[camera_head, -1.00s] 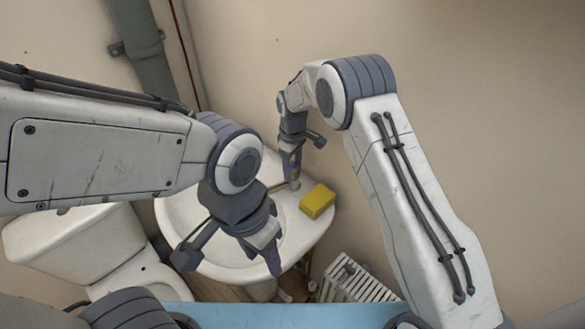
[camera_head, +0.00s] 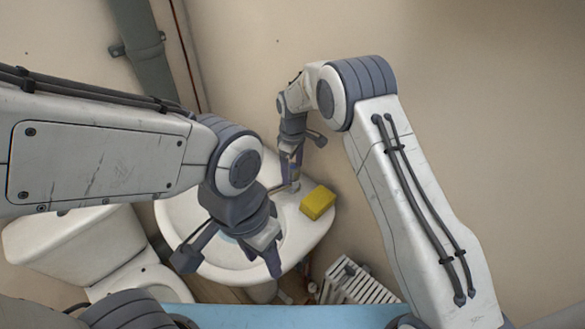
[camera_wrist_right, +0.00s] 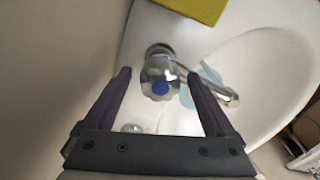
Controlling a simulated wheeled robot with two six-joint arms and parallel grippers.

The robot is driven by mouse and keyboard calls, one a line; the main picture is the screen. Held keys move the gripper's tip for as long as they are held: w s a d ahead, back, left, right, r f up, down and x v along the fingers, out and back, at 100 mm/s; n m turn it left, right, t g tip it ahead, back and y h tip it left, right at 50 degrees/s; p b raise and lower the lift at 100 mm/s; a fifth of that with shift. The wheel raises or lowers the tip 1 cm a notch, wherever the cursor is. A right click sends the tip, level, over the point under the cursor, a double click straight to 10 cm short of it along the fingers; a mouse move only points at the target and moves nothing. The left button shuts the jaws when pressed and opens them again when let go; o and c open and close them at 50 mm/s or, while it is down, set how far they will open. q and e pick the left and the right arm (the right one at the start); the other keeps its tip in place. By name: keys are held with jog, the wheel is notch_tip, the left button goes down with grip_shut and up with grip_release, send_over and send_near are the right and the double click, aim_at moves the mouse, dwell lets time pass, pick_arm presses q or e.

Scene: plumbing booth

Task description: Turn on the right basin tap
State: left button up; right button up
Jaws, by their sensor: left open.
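In the right wrist view the knob sits between the two fingers of my right gripper (camera_wrist_right: 158,84). The fingers are apart, with a gap visible at the left finger. In the head view my right gripper (camera_head: 291,170) is over the tap at the back right of the white basin (camera_head: 300,238), and the tap is mostly hidden. A pale blue patch, perhaps water, shows in the bowl. My left gripper (camera_head: 228,258) is open and empty above the basin's front.
A yellow sponge (camera_head: 317,203) lies on the basin's right rim, close to the tap. A white toilet (camera_head: 75,245) stands at the left. A white radiator (camera_head: 355,283) is at the lower right. Bare wall is behind the basin.

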aim_at(292, 167)
notch_tip(292, 167, up, 10)
jog(key=shift+r+b, duration=0.25)
jog(key=shift+b, duration=0.7)
jog(key=shift+s, duration=0.1)
